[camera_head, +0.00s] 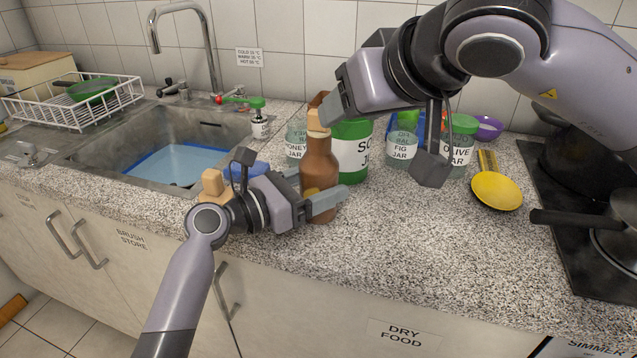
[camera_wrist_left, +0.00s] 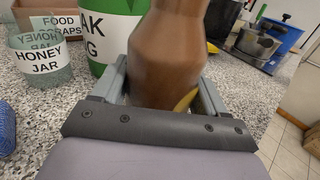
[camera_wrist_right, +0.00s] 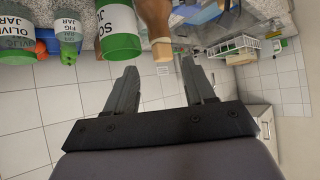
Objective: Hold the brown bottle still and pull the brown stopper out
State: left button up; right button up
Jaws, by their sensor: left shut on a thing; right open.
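The brown bottle (camera_head: 319,165) stands upright on the counter near its front edge. My left gripper (camera_head: 316,203) is shut around its lower body; the left wrist view shows the bottle (camera_wrist_left: 170,55) between both fingers. The lighter brown stopper (camera_head: 316,122) sits in the bottle's mouth. My right gripper (camera_head: 335,105) is close above and beside the stopper, its far finger partly hidden in the head view. In the right wrist view its fingers (camera_wrist_right: 160,72) are apart and empty, with the stopper (camera_wrist_right: 162,50) just beyond the gap between the tips.
A green-and-white container (camera_head: 352,150) stands close behind the bottle, with the honey jar (camera_head: 296,145) at left. The fig jar (camera_head: 402,148) and olive jar (camera_head: 461,145) stand at right, near a yellow spoon (camera_head: 496,190). The front-right counter is clear; a pan (camera_head: 612,240) is beyond it.

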jog(key=shift+w+a+f+m+g+y, duration=0.15)
jog(key=shift+w+a+f+m+g, duration=0.8)
jog(key=shift+m, duration=4.45)
jog(key=shift+w+a+f+m+g+y, duration=0.3)
jog(key=shift+w+m, duration=1.2)
jog(key=shift+m, duration=3.9)
jog(key=shift+w+a+f+m+g+h, duration=0.1)
jog(key=shift+w+a+f+m+g, duration=0.6)
jog(key=shift+m, duration=4.7)
